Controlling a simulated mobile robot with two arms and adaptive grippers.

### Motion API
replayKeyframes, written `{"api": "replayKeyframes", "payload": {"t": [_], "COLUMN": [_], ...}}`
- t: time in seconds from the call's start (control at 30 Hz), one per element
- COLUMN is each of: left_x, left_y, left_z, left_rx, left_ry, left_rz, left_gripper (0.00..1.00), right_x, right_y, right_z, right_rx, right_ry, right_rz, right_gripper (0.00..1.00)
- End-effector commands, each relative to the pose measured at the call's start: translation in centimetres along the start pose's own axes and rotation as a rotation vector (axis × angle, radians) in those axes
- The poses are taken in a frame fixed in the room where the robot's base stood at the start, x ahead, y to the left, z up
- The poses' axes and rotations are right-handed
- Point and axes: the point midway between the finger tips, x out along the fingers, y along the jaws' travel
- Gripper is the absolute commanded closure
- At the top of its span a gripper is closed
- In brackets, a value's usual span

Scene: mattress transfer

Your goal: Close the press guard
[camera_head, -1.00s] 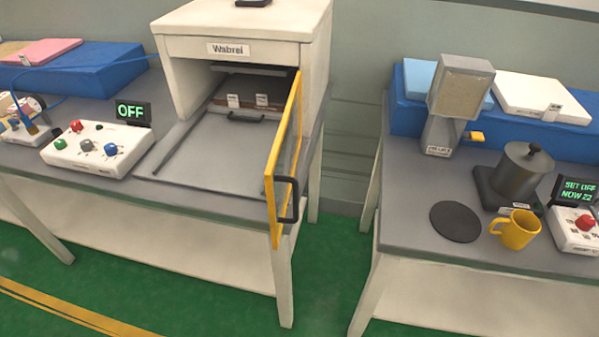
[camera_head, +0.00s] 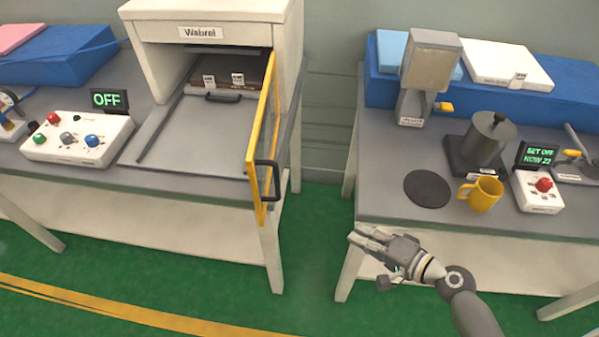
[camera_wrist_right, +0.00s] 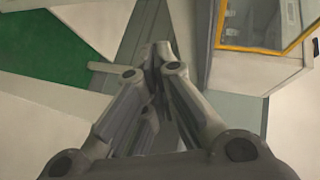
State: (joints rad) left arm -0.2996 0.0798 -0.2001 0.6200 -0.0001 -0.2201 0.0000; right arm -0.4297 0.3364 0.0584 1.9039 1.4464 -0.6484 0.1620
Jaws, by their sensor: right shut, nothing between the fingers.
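The press (camera_head: 152,42) is a white housing labelled "Wabrel" on the left table. Its guard (camera_head: 264,140) is a yellow-framed clear panel, swung open and standing out toward the front at the right side of the press. A dark handle (camera_head: 272,178) sits on the guard's outer face. My right gripper (camera_head: 362,236) is shut and empty, in front of the right table and to the right of the guard, not touching it. In the right wrist view its fingers (camera_wrist_right: 158,60) are together, and the guard's yellow frame (camera_wrist_right: 262,50) shows at upper right. My left gripper is not in view.
A sliding tray (camera_head: 200,150) lies before the press. A control box (camera_head: 78,140) with an OFF display stands left. The right table holds a yellow mug (camera_head: 481,193), a black disc (camera_head: 427,188) and a grey pot (camera_head: 487,140). Between the tables is a gap with green floor.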

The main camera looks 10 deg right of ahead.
Motion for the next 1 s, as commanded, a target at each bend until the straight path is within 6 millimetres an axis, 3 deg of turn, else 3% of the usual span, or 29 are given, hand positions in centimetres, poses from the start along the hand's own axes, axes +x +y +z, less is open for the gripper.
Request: {"api": "replayKeyframes", "payload": {"t": [0.03,0.1,0.2,0.3,0.43,0.57,1.0], "left_x": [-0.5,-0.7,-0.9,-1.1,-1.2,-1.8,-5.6], "left_y": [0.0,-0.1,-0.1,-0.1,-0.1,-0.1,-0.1], "left_z": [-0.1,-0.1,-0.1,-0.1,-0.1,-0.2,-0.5], "left_rx": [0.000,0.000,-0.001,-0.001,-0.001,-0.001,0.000], "left_ry": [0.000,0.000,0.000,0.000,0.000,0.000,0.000], "left_rz": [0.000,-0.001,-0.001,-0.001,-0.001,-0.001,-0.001], "left_gripper": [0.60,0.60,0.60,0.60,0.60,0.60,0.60], "right_x": [-0.8,-1.8,-3.1,-4.2,-4.6,-3.8,3.7], "right_y": [-3.7,-7.7,-11.9,-14.6,-16.1,-16.8,-19.8], "right_z": [0.0,0.1,0.2,0.4,0.5,0.5,1.1], "right_rx": [0.009,0.036,0.076,0.103,0.119,0.122,0.122], "right_ry": [-0.019,-0.043,-0.072,-0.095,-0.108,-0.108,-0.107], "right_rz": [-0.068,-0.154,-0.250,-0.314,-0.349,-0.354,-0.353], "right_gripper": [1.00,1.00,1.00,1.00,1.00,1.00,1.00]}}
